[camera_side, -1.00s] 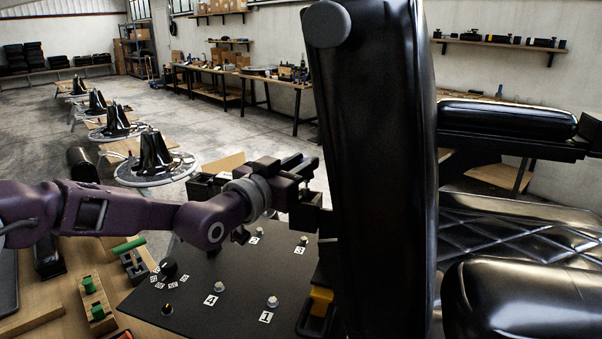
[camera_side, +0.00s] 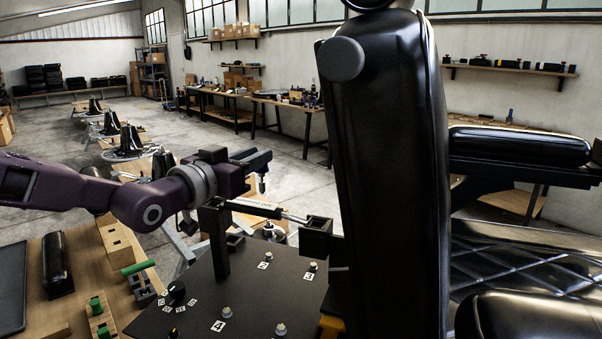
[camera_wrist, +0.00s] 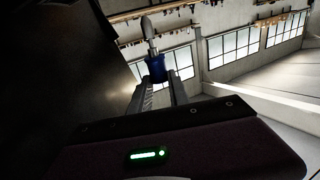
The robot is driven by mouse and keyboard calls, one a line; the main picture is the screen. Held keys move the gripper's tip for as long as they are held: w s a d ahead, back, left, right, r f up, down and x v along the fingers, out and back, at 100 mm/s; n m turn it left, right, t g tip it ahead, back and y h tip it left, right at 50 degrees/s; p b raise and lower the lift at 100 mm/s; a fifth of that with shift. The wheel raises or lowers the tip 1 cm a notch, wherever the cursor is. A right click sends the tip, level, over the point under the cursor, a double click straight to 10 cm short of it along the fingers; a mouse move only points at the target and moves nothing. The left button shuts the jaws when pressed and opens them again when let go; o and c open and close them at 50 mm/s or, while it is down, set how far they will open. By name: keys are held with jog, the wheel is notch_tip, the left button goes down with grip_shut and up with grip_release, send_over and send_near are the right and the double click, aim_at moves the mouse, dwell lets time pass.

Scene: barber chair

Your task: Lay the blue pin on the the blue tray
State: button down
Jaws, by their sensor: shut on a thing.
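My gripper (camera_side: 262,164) is raised above the black plate, to the left of the chair back. In the wrist view my gripper (camera_wrist: 158,80) is shut on the blue pin (camera_wrist: 155,68), which has a blue collar and a grey metal shaft pointing away from the fingers. In the side view a small pale metal tip (camera_side: 262,186) hangs below the jaws; the blue collar is not clear there. I cannot make out a blue tray in either view.
The black chair back (camera_side: 390,180) stands close on the right. Below are a black plate (camera_side: 250,295) with several numbered studs, a black post (camera_side: 215,240) and a rod (camera_side: 270,211) reaching a black block (camera_side: 316,236). A wooden bench (camera_side: 85,262) holds green-handled parts.

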jog(key=s+a+f+n+y, duration=0.1)
jog(key=a+f, duration=0.2)
jog(key=a, duration=0.3)
jog(key=s+a+f+n+t+y, duration=0.1)
jog(key=s+a+f, duration=0.15)
jog(key=a, duration=0.35)
jog(key=a+f+y, duration=0.2)
jog(key=a+f, duration=0.1)
jog(key=a, duration=0.4)
jog(key=s+a+f+n+y, duration=0.3)
jog(key=s+a+f+y, duration=0.1)
jog(key=s+a, duration=0.85)
jog(key=w+f+m+g, duration=0.2)
jog(key=w+f+g, duration=0.15)
jog(key=f, duration=0.85)
jog(key=w+f+m+g, duration=0.2)
jog(key=f+m+g, duration=0.15)
jog(key=f, duration=0.75)
jog(key=shift+s+d+f+m+g, duration=0.35)
jog(key=shift+s+f, duration=0.25)
jog(key=shift+f, duration=1.2)
jog(key=shift+s+d+f+m+g, duration=0.3)
jog(key=shift+s+f, duration=0.35)
jog(key=shift+f, duration=1.2)
jog(key=shift+s+d+f+m+g, duration=0.2)
jog(key=shift+s+d+f+g, duration=0.3)
jog(key=shift+f, duration=1.3)
jog(key=shift+s, duration=0.1)
